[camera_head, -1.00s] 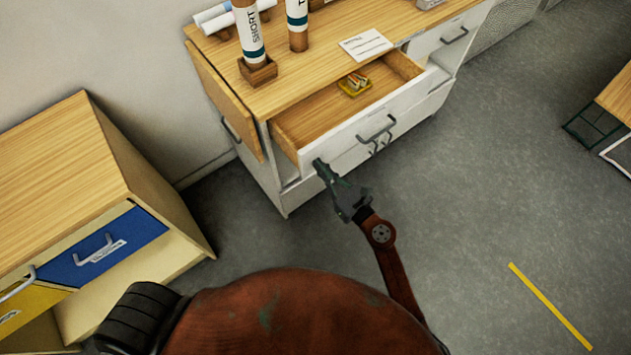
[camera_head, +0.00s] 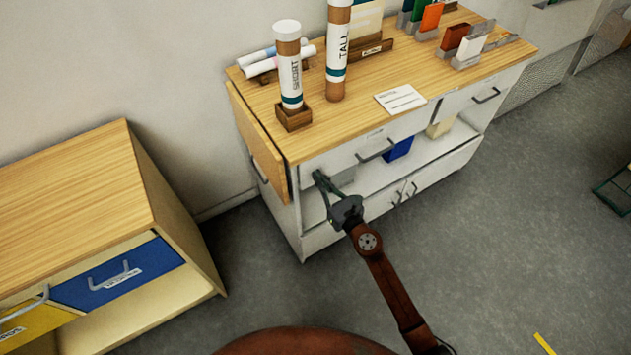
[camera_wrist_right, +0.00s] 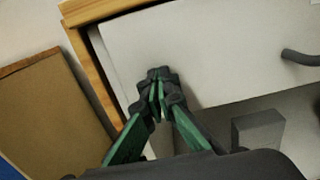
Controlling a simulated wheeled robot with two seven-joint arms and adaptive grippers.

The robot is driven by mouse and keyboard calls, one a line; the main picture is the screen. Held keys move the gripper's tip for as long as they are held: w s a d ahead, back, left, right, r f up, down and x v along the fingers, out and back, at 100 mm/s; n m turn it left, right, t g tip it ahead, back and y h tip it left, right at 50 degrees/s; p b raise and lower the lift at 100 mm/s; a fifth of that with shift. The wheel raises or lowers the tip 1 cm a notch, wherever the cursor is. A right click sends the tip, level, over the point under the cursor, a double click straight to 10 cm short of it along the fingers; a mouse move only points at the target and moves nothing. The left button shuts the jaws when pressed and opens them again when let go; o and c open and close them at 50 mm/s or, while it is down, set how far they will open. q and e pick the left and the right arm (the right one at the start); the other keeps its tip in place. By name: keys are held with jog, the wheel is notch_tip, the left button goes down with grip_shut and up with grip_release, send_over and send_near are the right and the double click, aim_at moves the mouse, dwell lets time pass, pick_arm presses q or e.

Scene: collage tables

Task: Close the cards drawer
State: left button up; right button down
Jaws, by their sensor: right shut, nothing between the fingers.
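The white drawer (camera_head: 345,156) under the left part of the wooden counter has a grey bar handle (camera_head: 375,150). Its front sits in, or almost in, line with the cabinet face, and its inside is hidden. Its small label is too small to read. My right gripper (camera_head: 319,176) is shut and empty, with its fingertips at the drawer front's lower left, left of the handle. In the right wrist view the shut fingertips (camera_wrist_right: 159,76) are against or very close to the white front (camera_wrist_right: 200,50); contact is not certain. My left gripper is out of view.
A hinged wooden leaf (camera_head: 257,140) hangs at the cabinet's left end. Tubes (camera_head: 290,75) and a paper card (camera_head: 400,98) stand or lie on top. A blue bin (camera_head: 398,148) is on the shelf below. Another cabinet (camera_head: 80,190) with blue and yellow drawers stands left. Floor in front is clear.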

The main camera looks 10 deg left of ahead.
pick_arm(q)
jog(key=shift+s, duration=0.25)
pick_arm(e)
jog(key=shift+r, duration=0.1)
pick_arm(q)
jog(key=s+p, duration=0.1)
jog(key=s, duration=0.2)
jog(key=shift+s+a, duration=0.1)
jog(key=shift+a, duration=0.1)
pick_arm(e)
jog(key=v, duration=1.4)
